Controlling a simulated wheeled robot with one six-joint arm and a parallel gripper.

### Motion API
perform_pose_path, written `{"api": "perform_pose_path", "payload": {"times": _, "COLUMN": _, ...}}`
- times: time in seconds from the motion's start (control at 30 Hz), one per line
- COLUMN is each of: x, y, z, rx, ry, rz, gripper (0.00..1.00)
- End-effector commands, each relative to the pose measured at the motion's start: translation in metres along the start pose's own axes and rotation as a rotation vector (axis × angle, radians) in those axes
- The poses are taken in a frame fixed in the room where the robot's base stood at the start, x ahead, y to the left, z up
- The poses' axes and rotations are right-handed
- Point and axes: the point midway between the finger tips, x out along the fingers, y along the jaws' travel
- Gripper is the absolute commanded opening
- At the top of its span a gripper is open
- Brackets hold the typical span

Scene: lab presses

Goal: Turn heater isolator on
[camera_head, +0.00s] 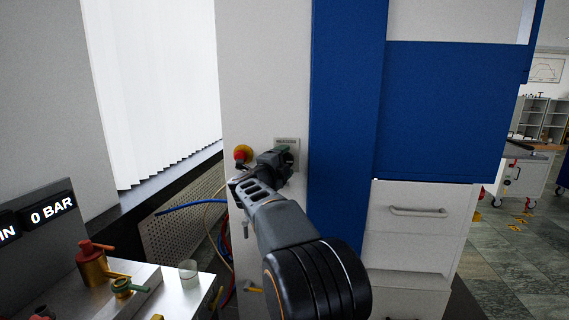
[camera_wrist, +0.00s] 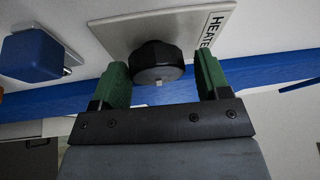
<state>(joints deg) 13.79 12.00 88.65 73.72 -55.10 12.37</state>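The heater isolator is a black ribbed knob (camera_wrist: 158,62) on a pale plate (camera_wrist: 117,32) in the wrist view. The plate's printed label is cut off and reads "HEATE". A small light mark shows on the knob's lower edge. My gripper (camera_wrist: 162,66) is open, with one green finger on each side of the knob. A narrow gap seems to show at the right finger; contact at the left cannot be told. In the head view, my gripper (camera_head: 284,156) is at the press's pale front panel, under the label plate (camera_head: 287,141), and hides the knob.
A blue box (camera_wrist: 32,55) sits left in the wrist view. The blue press column (camera_head: 345,110) stands right. A bench with a brass valve (camera_head: 92,264) and cup (camera_head: 188,271) is lower left.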

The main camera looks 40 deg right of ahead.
Motion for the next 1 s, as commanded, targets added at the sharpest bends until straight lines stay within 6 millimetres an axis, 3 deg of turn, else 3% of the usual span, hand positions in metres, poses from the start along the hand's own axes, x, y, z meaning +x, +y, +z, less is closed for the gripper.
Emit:
{"api": "perform_pose_path", "payload": {"times": 0.3, "x": -0.001, "y": 0.002, "z": 0.001, "rx": -0.003, "ry": -0.001, "rz": 0.003, "gripper": 0.77}}
{"api": "perform_pose_path", "payload": {"times": 0.47, "x": -0.014, "y": 0.002, "z": 0.001, "rx": -0.002, "ry": -0.002, "rz": 0.002, "gripper": 0.77}}
{"api": "perform_pose_path", "payload": {"times": 1.0, "x": -0.115, "y": 0.002, "z": 0.000, "rx": -0.002, "ry": -0.003, "rz": 0.002, "gripper": 0.77}}
